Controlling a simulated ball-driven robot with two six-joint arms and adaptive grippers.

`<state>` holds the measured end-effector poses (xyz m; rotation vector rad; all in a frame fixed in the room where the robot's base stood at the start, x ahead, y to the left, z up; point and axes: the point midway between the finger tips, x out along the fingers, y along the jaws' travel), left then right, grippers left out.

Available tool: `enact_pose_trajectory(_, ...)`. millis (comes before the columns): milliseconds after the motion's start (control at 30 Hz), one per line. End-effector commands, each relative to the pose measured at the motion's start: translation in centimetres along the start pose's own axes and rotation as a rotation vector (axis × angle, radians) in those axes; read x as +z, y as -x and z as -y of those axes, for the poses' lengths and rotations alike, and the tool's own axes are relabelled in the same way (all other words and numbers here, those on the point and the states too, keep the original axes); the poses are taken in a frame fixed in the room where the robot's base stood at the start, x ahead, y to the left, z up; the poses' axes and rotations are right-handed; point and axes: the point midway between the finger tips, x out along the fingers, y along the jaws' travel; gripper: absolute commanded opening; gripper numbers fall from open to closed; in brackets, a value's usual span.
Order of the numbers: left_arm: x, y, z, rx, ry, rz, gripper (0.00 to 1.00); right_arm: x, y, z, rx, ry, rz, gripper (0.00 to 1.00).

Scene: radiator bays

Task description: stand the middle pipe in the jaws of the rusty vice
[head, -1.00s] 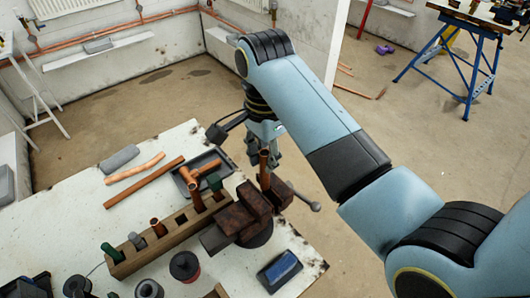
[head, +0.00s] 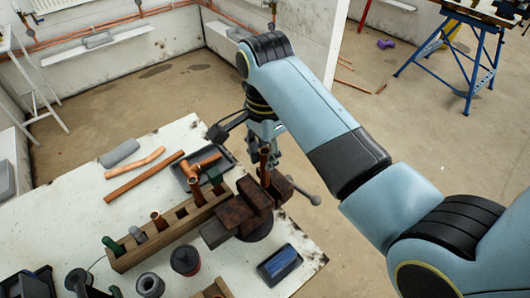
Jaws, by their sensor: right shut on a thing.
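The rusty vice (head: 236,212) is dark brown and sits at the right edge of the white bench, with its bar sticking out to the right. A copper pipe (head: 264,165) stands about upright at the vice's far jaw end. Its lower end is hidden by the vice, so I cannot tell how deep it sits. My right gripper (head: 266,150) is shut on this pipe, just behind the vice, partly hidden by the pipe. Another copper pipe (head: 158,220) stands in the wooden rack (head: 145,253), and a taller one (head: 194,188) stands near its far end. My left gripper is out of view.
Two loose copper pipes (head: 143,183) and a grey block (head: 120,153) lie on the bench (head: 75,225). A dark tray (head: 222,160) holds copper fittings.

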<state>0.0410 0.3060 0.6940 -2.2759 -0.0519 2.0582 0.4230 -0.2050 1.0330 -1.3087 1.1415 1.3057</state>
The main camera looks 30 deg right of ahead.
Motion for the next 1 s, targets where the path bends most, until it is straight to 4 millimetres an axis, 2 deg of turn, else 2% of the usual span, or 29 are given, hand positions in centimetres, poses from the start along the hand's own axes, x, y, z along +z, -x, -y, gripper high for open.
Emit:
enact_pose_trajectory(167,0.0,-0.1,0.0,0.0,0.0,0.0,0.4,0.0,-0.3,0.0,0.0,0.0,0.0,0.0)
enact_pose_trajectory(600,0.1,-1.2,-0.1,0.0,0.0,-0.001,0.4,0.0,-2.7,0.0,0.001,0.0,0.0,0.0)
enact_pose_trajectory(1000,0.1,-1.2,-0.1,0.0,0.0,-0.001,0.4,0.0,-2.8,0.0,0.0,0.0,0.0,0.0)
